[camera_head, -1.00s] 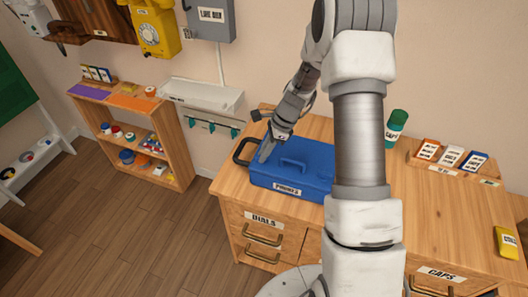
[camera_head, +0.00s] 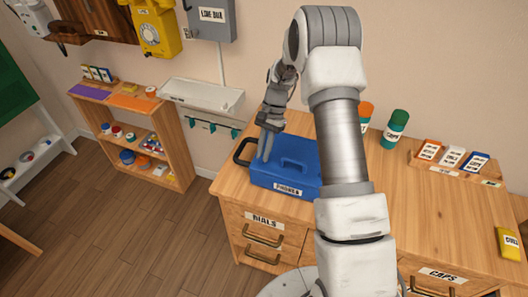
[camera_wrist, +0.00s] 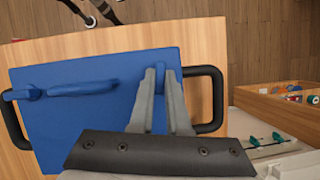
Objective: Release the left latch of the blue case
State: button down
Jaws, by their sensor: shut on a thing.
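The blue case (camera_head: 300,157) lies closed on the wooden desk, with a raised handle on its lid and a label on its front. In the wrist view, the case (camera_wrist: 95,135) fills the left and middle, with its blue lid handle (camera_wrist: 80,88) at left. My gripper (camera_head: 264,158) points down at the left part of the lid. In the wrist view, my gripper's two fingers (camera_wrist: 162,75) close around a small upright blue piece, the left latch (camera_wrist: 159,80), beside the black side handle (camera_wrist: 215,100). The fingers hide part of the latch.
Green (camera_head: 395,130) and orange-capped (camera_head: 365,115) cylinders stand behind the arm. A card rack (camera_head: 450,160) and a yellow box (camera_head: 507,243) are at right. A low shelf (camera_head: 135,125) stands left.

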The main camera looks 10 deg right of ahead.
jog(key=shift+w+n+h, duration=0.1)
jog(key=shift+n+h, duration=0.3)
jog(key=shift+n, duration=0.7)
jog(key=c, duration=0.9)
grip_release()
jog(key=shift+w+v, duration=0.2)
jog(key=shift+v, duration=4.15)
jog(key=shift+w+v, duration=0.2)
jog(key=shift+v, duration=4.15)
jog(key=shift+f, duration=0.1)
